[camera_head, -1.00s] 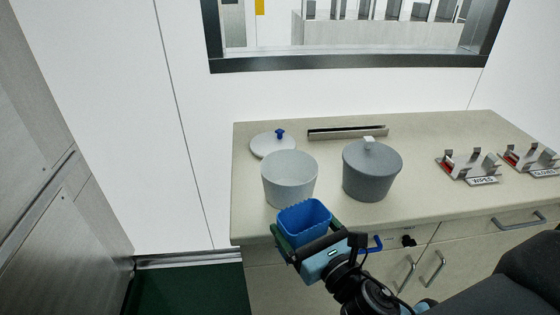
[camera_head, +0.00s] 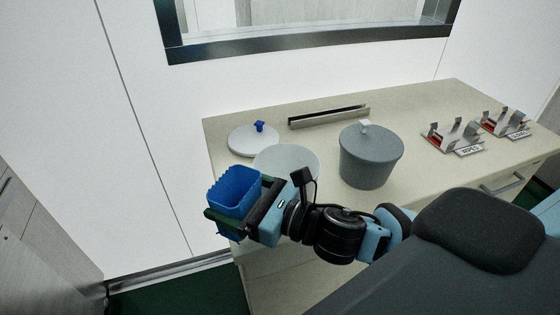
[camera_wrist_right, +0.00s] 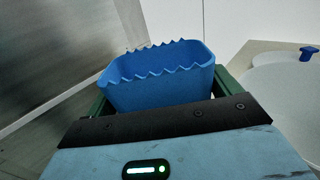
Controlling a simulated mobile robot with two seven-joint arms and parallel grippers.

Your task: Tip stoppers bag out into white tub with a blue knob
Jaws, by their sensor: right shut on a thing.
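My right gripper (camera_head: 236,203) is shut on the blue stoppers bag (camera_head: 233,186), which has a jagged open top. The bag is upright or only slightly tilted, left of the white tub and by the counter's left edge. It also shows in the right wrist view (camera_wrist_right: 158,88), its contents hidden behind the near wall. The white tub (camera_head: 287,158) stands open on the counter, partly hidden by my gripper and wrist. Its white lid (camera_head: 246,144) with a blue knob (camera_head: 259,126) lies behind it to the left. My left gripper is not in view.
A grey lidded tub (camera_head: 371,160) with a pale knob stands right of the white tub. A metal channel (camera_head: 329,116) lies at the back of the counter (camera_head: 415,110). Two labelled metal holders (camera_head: 454,136) stand at the right. A window is in the wall behind.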

